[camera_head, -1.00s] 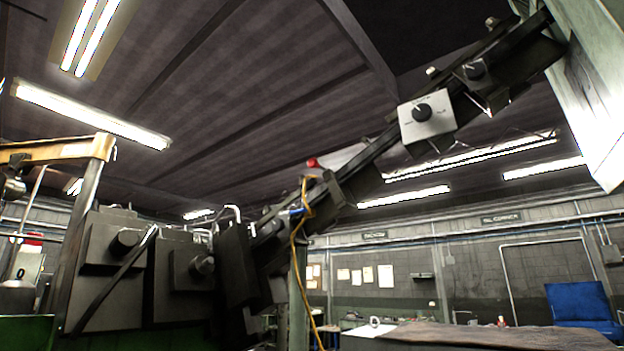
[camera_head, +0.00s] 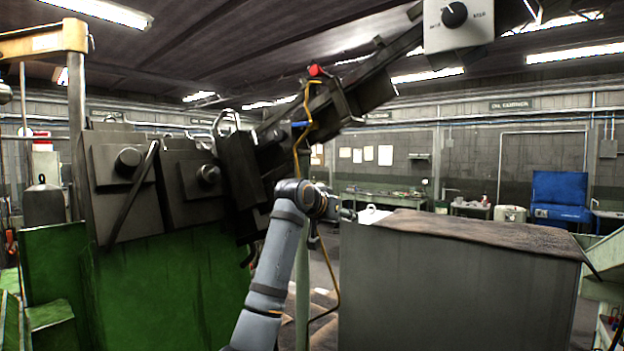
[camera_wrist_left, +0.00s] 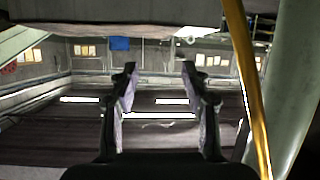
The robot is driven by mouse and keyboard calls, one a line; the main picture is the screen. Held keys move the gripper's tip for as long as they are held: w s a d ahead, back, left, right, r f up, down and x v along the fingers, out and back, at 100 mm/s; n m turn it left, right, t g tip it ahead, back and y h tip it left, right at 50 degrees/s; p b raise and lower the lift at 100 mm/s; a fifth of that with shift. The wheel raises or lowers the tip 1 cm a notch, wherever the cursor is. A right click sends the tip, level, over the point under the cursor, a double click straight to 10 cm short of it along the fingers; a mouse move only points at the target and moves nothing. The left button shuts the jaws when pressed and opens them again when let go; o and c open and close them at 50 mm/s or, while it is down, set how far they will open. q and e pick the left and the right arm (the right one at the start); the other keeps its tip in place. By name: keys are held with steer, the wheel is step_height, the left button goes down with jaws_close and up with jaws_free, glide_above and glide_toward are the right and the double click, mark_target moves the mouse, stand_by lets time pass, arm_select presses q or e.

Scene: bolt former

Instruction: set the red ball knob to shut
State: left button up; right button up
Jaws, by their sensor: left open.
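The red ball knob (camera_head: 315,70) sits high on the dark sloping chute, at upper centre in the head view. I cannot tell its setting. My left arm rises from the bottom in the head view, with its wrist well below the knob; its fingers are hard to make out there. In the left wrist view my left gripper (camera_wrist_left: 163,88) is open, with nothing between its two fingers. I cannot make out the knob in that view. My right gripper is not in view.
A yellow cable (camera_head: 304,125) hangs from the chute beside a pale green post (camera_head: 302,290); both are close to the gripper in the left wrist view. A green machine (camera_head: 170,290) stands left. A large grey box (camera_head: 455,285) stands right. A white selector box (camera_head: 458,22) is higher up the chute.

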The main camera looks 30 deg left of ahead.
arm_select(q)
steer(key=s+r+t+p, duration=0.1)
steer(key=s+r, duration=0.3)
steer(key=r, duration=0.3)
steer(key=s+r+m+t, duration=0.1)
steer(key=s+r, duration=0.3)
steer(key=r, duration=0.4)
steer(key=s+r+p, duration=0.1)
steer(key=s+r, duration=0.3)
steer(key=r, duration=0.3)
steer(key=t+h, duration=0.1)
steer(key=t, duration=0.2)
glide_toward(314, 69)
steer(key=w+p, duration=0.2)
steer(key=w, duration=0.1)
steer(key=w+p, duration=0.4)
steer(key=w, duration=0.1)
steer(key=shift+w+d+r, duration=0.25)
steer(key=shift+w+r, duration=0.05)
steer(key=shift+w+f, duration=0.1)
steer(key=shift+w, duration=0.2)
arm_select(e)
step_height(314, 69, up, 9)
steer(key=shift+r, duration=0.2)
arm_select(q)
steer(key=shift+s, duration=0.1)
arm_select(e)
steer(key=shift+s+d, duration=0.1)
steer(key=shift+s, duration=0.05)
